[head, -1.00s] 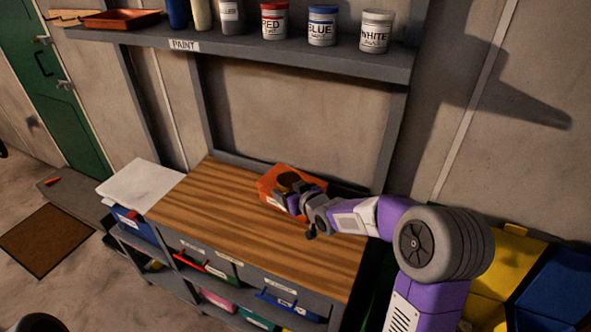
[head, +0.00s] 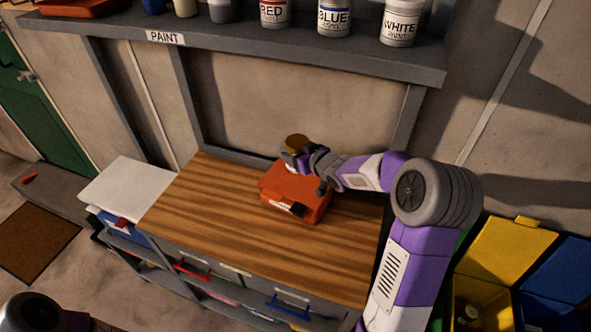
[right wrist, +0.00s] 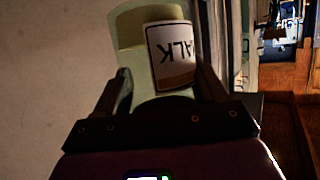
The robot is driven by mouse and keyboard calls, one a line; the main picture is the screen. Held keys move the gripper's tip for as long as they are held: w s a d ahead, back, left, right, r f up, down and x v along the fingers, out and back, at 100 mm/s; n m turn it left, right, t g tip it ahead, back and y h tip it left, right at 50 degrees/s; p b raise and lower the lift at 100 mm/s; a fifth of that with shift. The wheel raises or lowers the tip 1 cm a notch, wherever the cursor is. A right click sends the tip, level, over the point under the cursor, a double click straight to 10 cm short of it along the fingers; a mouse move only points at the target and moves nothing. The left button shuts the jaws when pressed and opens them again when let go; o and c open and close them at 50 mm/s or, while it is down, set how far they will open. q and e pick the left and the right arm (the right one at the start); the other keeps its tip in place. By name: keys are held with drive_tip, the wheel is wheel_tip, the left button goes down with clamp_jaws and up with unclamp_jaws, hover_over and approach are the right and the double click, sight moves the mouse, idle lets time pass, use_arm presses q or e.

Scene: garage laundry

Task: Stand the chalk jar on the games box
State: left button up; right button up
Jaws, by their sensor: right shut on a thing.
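The chalk jar (right wrist: 150,40) shows in the right wrist view, with a pale body and a white label reading "ALK" upside down. My right gripper (right wrist: 160,92) is shut on it. In the head view, the chalk jar's brown lid (head: 297,141) faces up over the back edge of an orange-red box. My right gripper (head: 293,160) hides most of its body. This box, apparently the games box (head: 312,190), lies flat on the wooden bench; its front label is unreadable. I cannot tell whether the jar touches it. My left gripper is out of view.
The wooden bench top (head: 230,225) is clear left of and in front of the box. A grey paint shelf (head: 290,50) with red, blue and white jars hangs above. A white lid or board (head: 125,188) lies at left. Yellow (head: 510,250) and blue (head: 560,280) bins stand at right.

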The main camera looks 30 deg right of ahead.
wheel_tip(320, 180, down, 2)
drive_tip(key=shift+s+f, duration=0.1)
drive_tip(key=shift+f, duration=0.05)
drive_tip(key=shift+f+b, duration=0.5)
drive_tip(key=shift+f, duration=1)
drive_tip(key=shift+f, duration=0.15)
drive_tip(key=o, duration=1.2)
